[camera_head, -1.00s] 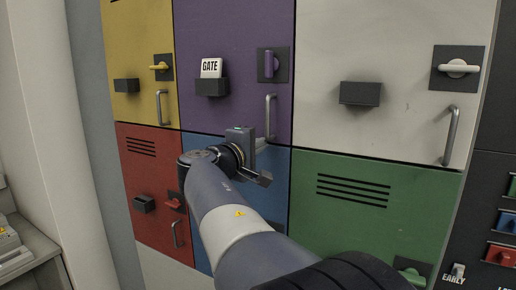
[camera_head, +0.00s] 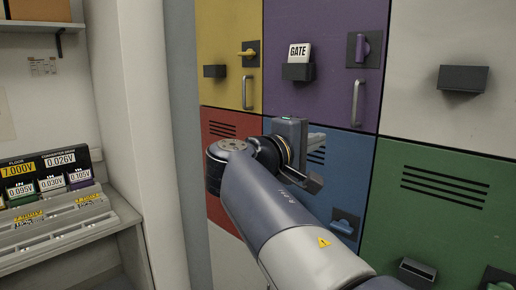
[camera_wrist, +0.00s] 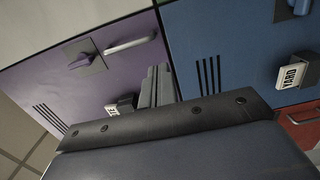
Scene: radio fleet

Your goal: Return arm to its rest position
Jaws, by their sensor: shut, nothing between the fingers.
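My arm reaches up from the lower right in the head view, bent at its far joint. My gripper (camera_head: 308,166) is in front of the red door (camera_head: 222,150) and the blue door (camera_head: 345,165), apart from the handles as far as I can see. In the wrist view its grey fingers (camera_wrist: 160,86) are close together, with nothing visible between them. Part of the blue door is hidden behind the wrist.
A purple door (camera_head: 335,100) carries a GATE card (camera_head: 299,53) in a black holder. Yellow (camera_head: 225,100), white (camera_head: 430,110) and green (camera_head: 430,220) doors surround it. A white pillar (camera_head: 145,150) and a console (camera_head: 65,225) with displays stand at left.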

